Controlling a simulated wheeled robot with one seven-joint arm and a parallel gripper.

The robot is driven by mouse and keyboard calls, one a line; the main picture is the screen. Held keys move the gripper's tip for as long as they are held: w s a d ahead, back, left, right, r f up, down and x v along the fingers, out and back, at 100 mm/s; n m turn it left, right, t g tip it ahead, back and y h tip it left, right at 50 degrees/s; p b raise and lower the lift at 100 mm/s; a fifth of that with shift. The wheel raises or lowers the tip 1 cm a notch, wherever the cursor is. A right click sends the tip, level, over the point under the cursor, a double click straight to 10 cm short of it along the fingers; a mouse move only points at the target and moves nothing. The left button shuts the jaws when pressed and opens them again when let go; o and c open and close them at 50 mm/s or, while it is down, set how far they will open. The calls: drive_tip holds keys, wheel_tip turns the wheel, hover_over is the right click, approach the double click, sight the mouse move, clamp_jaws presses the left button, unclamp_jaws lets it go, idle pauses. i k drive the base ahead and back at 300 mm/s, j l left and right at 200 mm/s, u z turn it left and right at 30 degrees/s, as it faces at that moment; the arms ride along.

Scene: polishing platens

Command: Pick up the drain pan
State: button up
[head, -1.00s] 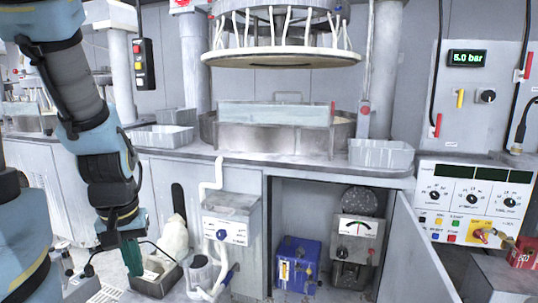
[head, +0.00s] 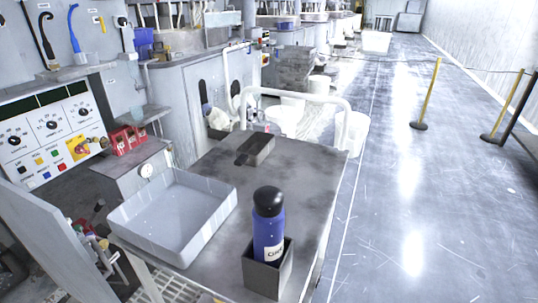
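A wide, shallow, pale grey rectangular pan (head: 190,247) sits on the left part of a grey cart top (head: 225,170) in the head view. It is open at the top and looks empty. It is the only large pan on the cart, but no label shows that it is the drain pan. My gripper and arm are not in view, so the gripper's state does not show.
A blue bottle with a black cap (head: 268,235) stands in a grey holder (head: 267,272) right of the pan. A small dark tray (head: 256,149) lies behind. A white handle (head: 300,93) rises at the cart's far end. Open floor (head: 410,200) lies to the right.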

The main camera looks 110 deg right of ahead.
sight(252, 152)
drive_tip(key=k+j, duration=0.15)
drive_tip(key=k, duration=0.35)
drive_tip(key=k+j, duration=0.2)
drive_tip(key=k, duration=0.3)
drive_tip(key=k+j, duration=0.15)
drive_tip(key=k, duration=0.3)
drive_tip(key=k+l, duration=0.55)
drive_tip(key=k+l+u, duration=0.1)
drive_tip(key=k+l, duration=0.4)
drive_tip(key=l, duration=0.3)
